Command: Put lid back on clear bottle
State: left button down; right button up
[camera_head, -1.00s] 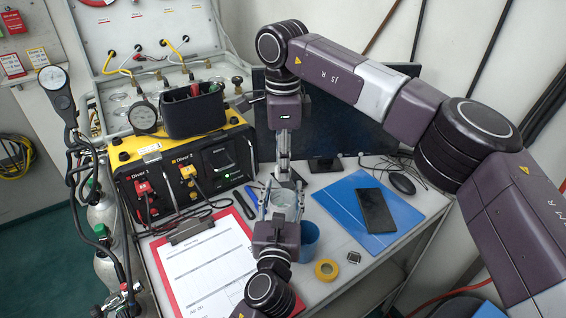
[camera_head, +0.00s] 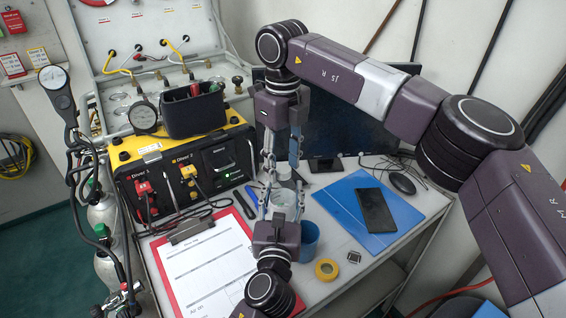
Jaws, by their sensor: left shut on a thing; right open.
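The clear bottle (camera_head: 284,198) stands on the desk in front of the monitor, between the fingers of my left gripper (camera_head: 283,194), which is shut on it from the near side. My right gripper (camera_head: 283,158) points down from above, its fingers spread wide and empty. A small whitish piece that looks like the lid (camera_head: 284,171) shows between and below the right fingertips, just above the bottle in the picture. I cannot tell whether it rests on the bottle or stands behind it.
A blue cup (camera_head: 308,240) stands close to the right of my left gripper. A yellow tape roll (camera_head: 327,269), a blue folder (camera_head: 345,207) with a black phone (camera_head: 376,210), and a red clipboard (camera_head: 179,286) lie around. The air panel (camera_head: 185,165) and monitor (camera_head: 345,125) stand behind.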

jog(key=shift+r, duration=0.1)
jog(key=shift+r, duration=2.2)
jog(key=shift+c, duration=0.3)
notch_tip(320, 180, up, 3)
jog(key=n, duration=0.6)
jog(key=shift+r+n, duration=0.2)
jog(key=shift+n, duration=0.2)
jog(key=shift+f, duration=0.1)
jog(key=shift+f, duration=3.9)
jog(key=shift+c, duration=0.5)
